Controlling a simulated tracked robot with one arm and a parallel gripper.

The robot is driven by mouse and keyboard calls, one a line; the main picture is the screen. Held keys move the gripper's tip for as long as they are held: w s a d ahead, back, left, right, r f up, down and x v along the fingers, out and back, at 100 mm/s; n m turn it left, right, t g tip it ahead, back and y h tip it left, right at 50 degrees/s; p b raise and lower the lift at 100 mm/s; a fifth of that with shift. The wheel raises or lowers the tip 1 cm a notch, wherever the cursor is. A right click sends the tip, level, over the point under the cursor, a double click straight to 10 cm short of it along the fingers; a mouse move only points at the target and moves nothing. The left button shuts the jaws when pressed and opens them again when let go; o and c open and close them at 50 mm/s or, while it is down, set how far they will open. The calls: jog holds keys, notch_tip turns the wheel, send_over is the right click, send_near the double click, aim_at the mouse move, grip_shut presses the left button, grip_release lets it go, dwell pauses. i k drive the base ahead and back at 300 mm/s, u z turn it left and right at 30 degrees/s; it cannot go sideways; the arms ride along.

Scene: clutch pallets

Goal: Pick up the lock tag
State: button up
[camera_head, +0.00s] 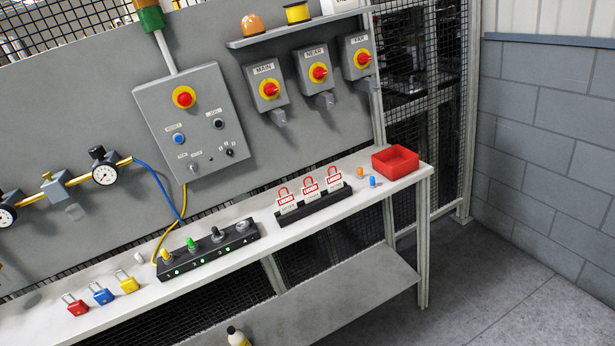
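Three lock tags, white with red tops and red hoops, stand upright in a black rack on the grey bench. They are the left lock tag (287,203), the middle lock tag (310,190) and the right lock tag (334,181). The black rack (318,207) sits near the bench's right part. The small print on the tags is too small to read. My gripper does not show in this view.
Red, blue and yellow padlocks (100,294) lie at the bench's left. A black strip (210,256) with coloured knobs stands left of the rack. A red bin (395,162) and two small plugs (372,181) are right. Switch boxes (265,87) hang behind.

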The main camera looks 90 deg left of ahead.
aim_at(310, 192)
jog(key=u, duration=0.5)
jog(key=i, duration=1)
jog(key=u, duration=0.9)
jog(key=i, duration=0.4)
jog(key=u, duration=0.2)
jog(key=k, duration=0.8)
jog(key=u, duration=0.2)
jog(key=i, duration=0.8)
jog(key=z, duration=0.05)
